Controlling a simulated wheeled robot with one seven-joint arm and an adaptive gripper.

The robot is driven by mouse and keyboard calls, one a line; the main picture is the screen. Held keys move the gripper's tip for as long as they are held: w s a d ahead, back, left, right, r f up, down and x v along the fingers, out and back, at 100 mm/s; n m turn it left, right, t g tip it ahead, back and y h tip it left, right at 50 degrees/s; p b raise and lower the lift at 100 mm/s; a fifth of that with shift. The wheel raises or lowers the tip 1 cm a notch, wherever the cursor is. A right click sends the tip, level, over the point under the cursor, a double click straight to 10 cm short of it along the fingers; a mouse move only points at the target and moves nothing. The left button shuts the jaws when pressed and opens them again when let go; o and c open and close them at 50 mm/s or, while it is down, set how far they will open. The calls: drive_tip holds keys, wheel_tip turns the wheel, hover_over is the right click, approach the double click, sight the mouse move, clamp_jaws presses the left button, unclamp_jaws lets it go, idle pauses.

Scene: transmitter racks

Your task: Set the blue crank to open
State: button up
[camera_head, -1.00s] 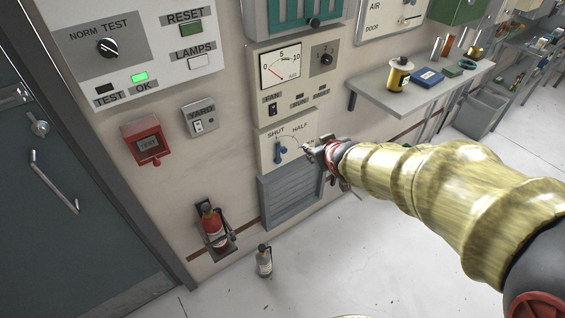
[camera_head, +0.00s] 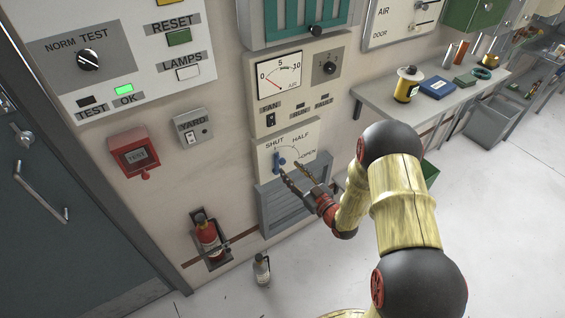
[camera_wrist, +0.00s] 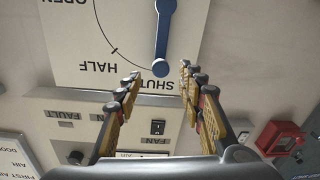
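The blue crank (camera_head: 281,162) sits on a cream panel (camera_head: 266,148) marked SHUT, HALF and OPEN. In the wrist view the blue crank (camera_wrist: 162,42) has its round knob at the SHUT mark, and the picture is upside down. My gripper (camera_head: 287,174) is in front of the panel in the head view, beside the crank. In the wrist view my gripper (camera_wrist: 158,74) has its two fingers spread wide, with the crank's knob just ahead of the gap between the fingertips. Nothing is held. Whether a fingertip touches the crank cannot be told.
A louvred grey vent (camera_head: 272,208) is below the panel. A gauge box (camera_head: 296,82) with switches is above it. A red TEST box (camera_head: 134,155) and a YARD switch (camera_head: 193,129) are to the left. A shelf (camera_head: 378,94) with items is to the right. A fire extinguisher (camera_head: 208,240) hangs low.

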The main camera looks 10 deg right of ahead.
sight(284, 163)
drive_tip(key=shift+b+x, duration=0.6)
drive_tip(key=shift+x, duration=2.55)
drive_tip(key=shift+c, duration=1)
drive_tip(key=c, duration=0.7)
clamp_jaws()
